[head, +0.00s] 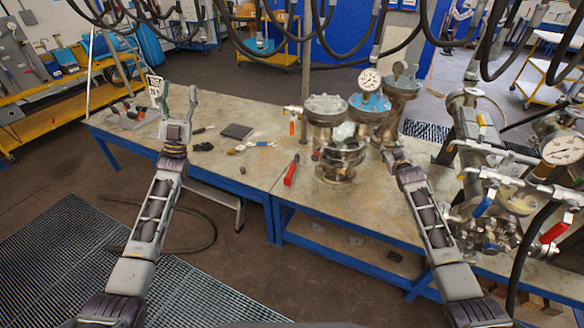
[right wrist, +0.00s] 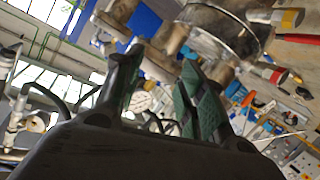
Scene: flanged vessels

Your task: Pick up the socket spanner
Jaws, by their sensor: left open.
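Several tools lie on the workbench (head: 235,160) in the head view; I cannot tell for sure which is the socket spanner. A slim metal tool with a blue part (head: 262,145) lies near the middle. A red-handled tool (head: 291,170) lies to its right, near the front edge. My left gripper (head: 177,100) is open and empty, pointing up above the bench's left part, left of these tools. My right gripper (head: 391,152) is beside the vessels, its fingers mostly hidden in the head view. The right wrist view shows its two fingers (right wrist: 160,82) apart, nothing clearly between them.
Flanged vessels (head: 326,110) with a gauge (head: 370,80) stand on the bench's right part. A dark flat block (head: 237,131) and small parts lie left of them. Piping with valves (head: 490,200) crowds the right side. Black hoses (head: 340,50) hang above.

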